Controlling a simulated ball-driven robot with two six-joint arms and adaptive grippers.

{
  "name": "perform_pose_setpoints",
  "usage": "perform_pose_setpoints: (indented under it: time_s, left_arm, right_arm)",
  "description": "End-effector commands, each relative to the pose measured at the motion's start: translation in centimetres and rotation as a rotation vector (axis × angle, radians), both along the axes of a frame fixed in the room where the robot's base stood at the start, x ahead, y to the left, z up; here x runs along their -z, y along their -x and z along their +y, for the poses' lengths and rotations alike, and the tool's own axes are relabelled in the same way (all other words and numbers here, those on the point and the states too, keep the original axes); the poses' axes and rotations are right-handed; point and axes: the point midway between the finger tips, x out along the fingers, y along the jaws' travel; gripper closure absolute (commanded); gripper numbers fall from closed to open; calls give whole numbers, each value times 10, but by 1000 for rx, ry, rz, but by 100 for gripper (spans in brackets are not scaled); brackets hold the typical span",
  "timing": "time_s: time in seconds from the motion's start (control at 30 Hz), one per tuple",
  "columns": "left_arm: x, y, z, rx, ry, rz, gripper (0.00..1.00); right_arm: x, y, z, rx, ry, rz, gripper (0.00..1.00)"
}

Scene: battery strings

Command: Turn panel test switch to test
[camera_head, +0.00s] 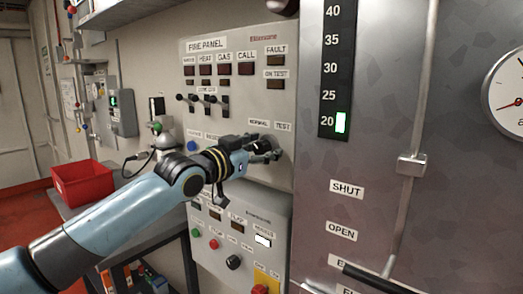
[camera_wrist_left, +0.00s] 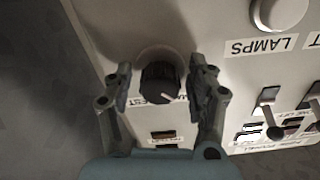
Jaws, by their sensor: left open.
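The panel test switch is a round black knob (camera_wrist_left: 160,82) with a white pointer line, on the light grey fire panel (camera_head: 238,70). In the wrist view the line points down and slightly right in the picture. The NORMAL label (camera_head: 258,123) and TEST label (camera_head: 284,126) sit above the switch in the head view. My left gripper (camera_head: 270,150) is at the panel and hides most of the knob there. In the wrist view my left gripper (camera_wrist_left: 160,80) is open, with one finger on each side of the knob. Finger contact is unclear. My right gripper is not in view.
A lower panel (camera_head: 240,225) with buttons and a black knob lies below my left gripper. Small toggle switches (camera_head: 208,101) are above left. A metal cabinet (camera_head: 390,130) stands to the right. A red bin (camera_head: 82,184) sits on the bench at left.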

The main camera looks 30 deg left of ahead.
Motion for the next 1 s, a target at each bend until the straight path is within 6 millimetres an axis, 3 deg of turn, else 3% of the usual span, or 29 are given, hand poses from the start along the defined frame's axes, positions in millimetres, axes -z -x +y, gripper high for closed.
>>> perform_pose_setpoints:
  time_s: [0.17, 0.6, 1.0]
  left_arm:
    - [0, 0, 0, 0, 0, 0, 43]
    - [0, 0, 0, 0, -1, 1, 99]
    - [2, 0, 0, -1, -79, -6, 100]
  right_arm:
    - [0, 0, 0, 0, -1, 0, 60]
    - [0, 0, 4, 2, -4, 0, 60]
    - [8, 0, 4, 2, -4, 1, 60]
